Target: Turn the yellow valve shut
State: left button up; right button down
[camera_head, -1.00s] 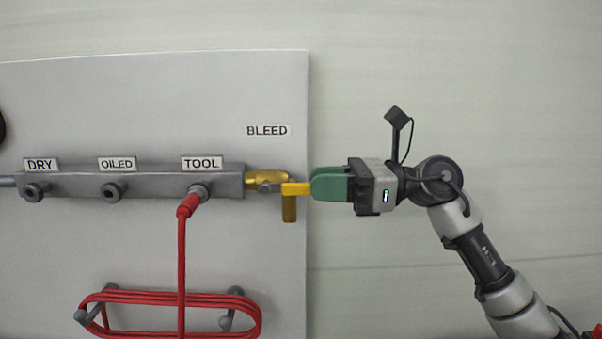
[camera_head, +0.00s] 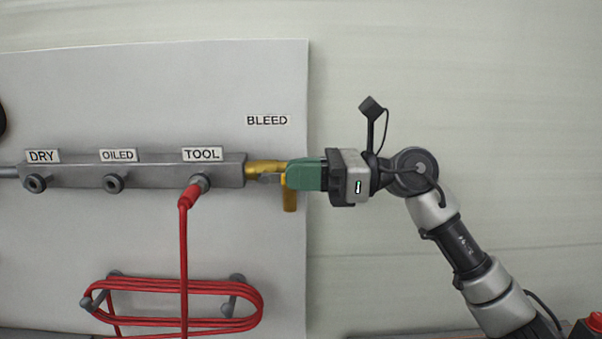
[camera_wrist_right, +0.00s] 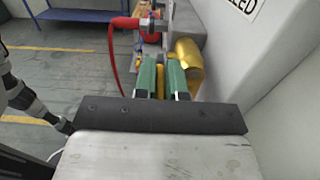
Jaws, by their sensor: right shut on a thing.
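The yellow valve (camera_head: 289,200) sits at the right end of the grey manifold, below the BLEED label. Its brass body (camera_head: 262,168) joins the manifold, and part of its handle hangs down below my fingers. My right gripper (camera_head: 290,176) has come in from the right, and its green fingers are shut on the valve handle. In the right wrist view the yellow handle (camera_wrist_right: 160,80) shows between the two green fingers, with a larger yellow rounded part (camera_wrist_right: 188,66) just right of them. My left gripper is not in view.
The grey manifold (camera_head: 75,173) carries ports labelled DRY, OILED and TOOL. A red hose (camera_head: 183,260) runs down from the TOOL port, and its coil (camera_head: 180,287) hangs on pegs below. The wall right of the panel is clear. A blue bench (camera_wrist_right: 85,17) stands in the wrist view.

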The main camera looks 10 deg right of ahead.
aim_at(260, 174)
jog(key=shift+r, duration=0.1)
